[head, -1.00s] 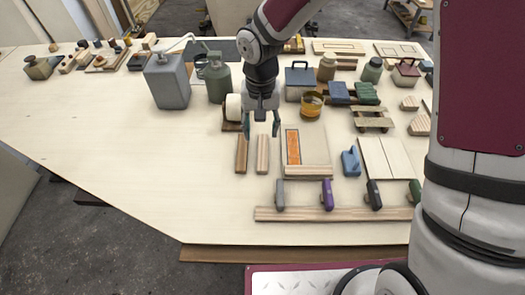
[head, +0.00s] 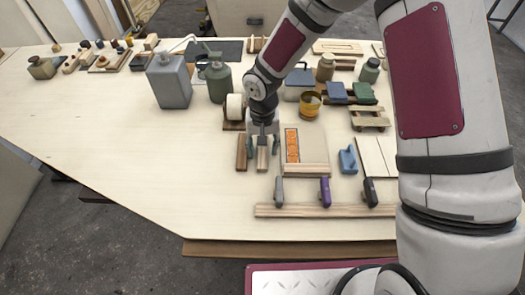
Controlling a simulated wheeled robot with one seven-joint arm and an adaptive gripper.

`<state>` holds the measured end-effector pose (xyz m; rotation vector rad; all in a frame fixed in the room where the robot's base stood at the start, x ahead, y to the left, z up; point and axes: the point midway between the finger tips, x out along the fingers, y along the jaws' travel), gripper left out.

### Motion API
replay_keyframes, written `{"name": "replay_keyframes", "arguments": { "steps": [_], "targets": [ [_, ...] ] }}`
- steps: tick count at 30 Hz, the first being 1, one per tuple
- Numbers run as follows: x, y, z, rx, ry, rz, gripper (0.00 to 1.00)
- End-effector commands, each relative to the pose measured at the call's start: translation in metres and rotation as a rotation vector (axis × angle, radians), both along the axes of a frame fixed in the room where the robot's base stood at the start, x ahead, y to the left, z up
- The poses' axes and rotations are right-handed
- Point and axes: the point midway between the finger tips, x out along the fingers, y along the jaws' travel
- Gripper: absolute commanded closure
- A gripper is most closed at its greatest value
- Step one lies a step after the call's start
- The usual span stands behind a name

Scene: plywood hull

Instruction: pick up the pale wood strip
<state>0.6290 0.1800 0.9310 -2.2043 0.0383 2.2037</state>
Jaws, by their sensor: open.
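The pale wood strip (head: 263,160) lies on the plywood table, pointing toward me, with a darker brown strip (head: 241,153) just to its left. My gripper (head: 263,150) is open and low over the pale strip, with one finger on each side of it. The gripper body hides the strip's far end. I cannot tell whether the fingers touch the strip.
A board with an orange panel (head: 292,146) lies close to the right. A white roll (head: 235,107) on a dark base stands just behind. A long wood rail (head: 310,211) with upright-handled tools lies in front.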

Motion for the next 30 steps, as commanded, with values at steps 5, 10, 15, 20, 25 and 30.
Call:
{"name": "replay_keyframes", "arguments": {
  "steps": [5,10,15,20,25,30],
  "targets": [
    [0.0,0.0,0.0,0.0,0.0,0.0,0.74],
    [0.0,0.0,0.0,0.0,0.0,0.0,1.0],
    [0.0,0.0,0.0,0.0,0.0,0.0,1.0],
    [0.001,0.0,0.006,0.001,-0.002,0.0,1.0],
    [0.002,0.0,0.029,0.001,-0.004,0.0,1.0],
    [0.002,0.0,0.062,0.001,-0.006,-0.001,1.0]
  ]
}}
